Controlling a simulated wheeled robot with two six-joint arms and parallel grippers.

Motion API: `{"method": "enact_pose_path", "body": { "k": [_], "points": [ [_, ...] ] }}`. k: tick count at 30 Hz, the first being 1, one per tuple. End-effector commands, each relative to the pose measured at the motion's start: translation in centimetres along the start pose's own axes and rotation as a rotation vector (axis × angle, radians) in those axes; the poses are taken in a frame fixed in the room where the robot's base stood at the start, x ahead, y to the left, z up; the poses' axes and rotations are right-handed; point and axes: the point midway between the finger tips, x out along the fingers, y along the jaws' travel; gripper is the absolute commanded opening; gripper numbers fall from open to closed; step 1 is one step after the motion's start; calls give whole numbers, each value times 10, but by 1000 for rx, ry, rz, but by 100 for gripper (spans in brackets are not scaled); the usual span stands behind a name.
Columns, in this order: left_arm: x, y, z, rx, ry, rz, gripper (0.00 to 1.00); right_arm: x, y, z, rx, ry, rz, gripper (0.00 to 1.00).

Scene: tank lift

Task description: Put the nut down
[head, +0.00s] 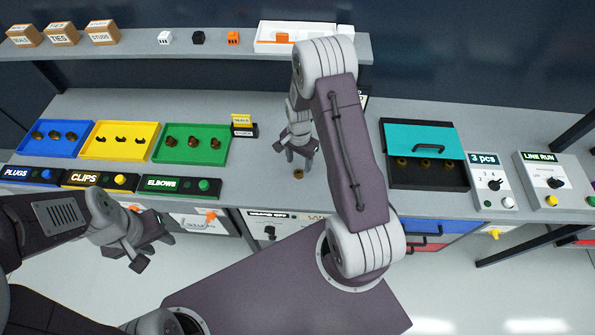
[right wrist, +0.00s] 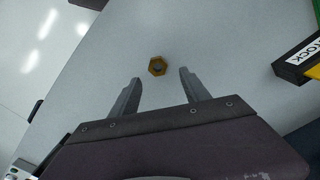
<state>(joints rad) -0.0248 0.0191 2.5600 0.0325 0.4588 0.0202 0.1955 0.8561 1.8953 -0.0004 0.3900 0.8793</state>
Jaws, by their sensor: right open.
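A small brass hex nut (head: 298,174) lies on the bare grey counter (head: 330,190) near its front edge. In the right wrist view, the nut (right wrist: 157,66) lies flat, just beyond and between my fingertips, with no finger touching it. My right gripper (head: 299,158) points down over the counter just behind the nut; it is open and empty, and its two fingers (right wrist: 159,77) stand apart. My left gripper (head: 152,251) hangs in front of the counter at lower left, its fingers apart and nothing between them.
Blue (head: 56,138), yellow (head: 119,141) and green (head: 191,144) trays with fittings stand at left. A yellow-and-black stock block (head: 243,126) is left of my right gripper. A teal-lidded box (head: 420,138) and control panels stand right. A shelf (head: 200,48) runs above.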

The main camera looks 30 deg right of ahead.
Motion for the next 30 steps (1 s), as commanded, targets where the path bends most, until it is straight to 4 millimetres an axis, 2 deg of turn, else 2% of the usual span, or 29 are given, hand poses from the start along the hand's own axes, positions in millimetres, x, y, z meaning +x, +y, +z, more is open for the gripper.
{"method": "enact_pose_path", "body": {
  "k": [5, 9, 17, 21, 23, 30],
  "points": [
    [-18, 0, -2, 0, 0, 0, 36, 24, 2, 5, -1, -4, 5, 55],
    [-21, 0, -2, 0, 0, 0, 36, 45, 1, 4, -1, -2, 2, 55],
    [-20, 0, -2, 0, 0, 0, 36, 50, 1, 4, -1, 0, -1, 55],
    [-20, 0, -2, 0, 0, 0, 36, 50, 1, 4, -1, 0, -1, 16],
    [-20, 0, -2, 0, 0, 0, 36, 50, 1, 4, -1, 0, -1, 0],
    [-20, 0, -2, 0, 0, 0, 36, 50, 1, 4, -1, 0, -1, 0]
  ]
}}
